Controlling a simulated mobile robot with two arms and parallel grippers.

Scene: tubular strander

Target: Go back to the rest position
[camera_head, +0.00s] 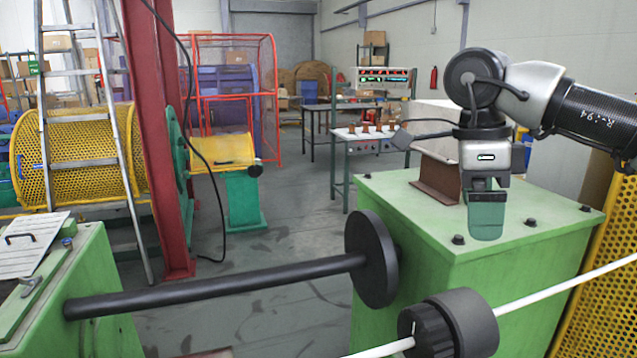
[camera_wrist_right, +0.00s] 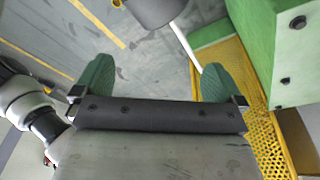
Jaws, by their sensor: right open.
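My right gripper (camera_head: 487,222) hangs pointing down in front of the green machine block (camera_head: 440,255) at the right of the head view. Its green fingers look empty. In the right wrist view, the two fingers of this gripper (camera_wrist_right: 157,82) stand wide apart with nothing between them. Beyond them are the floor, a dark roller and a white cable. My left gripper is in neither view.
A black shaft (camera_head: 220,287) with a round flange (camera_head: 371,258) spans the front. A black roller (camera_head: 449,325) has a white cable (camera_head: 560,288) running by it. A yellow perforated guard (camera_head: 600,270) stands at right. A red post (camera_head: 160,140) and ladder (camera_head: 85,163) stand left.

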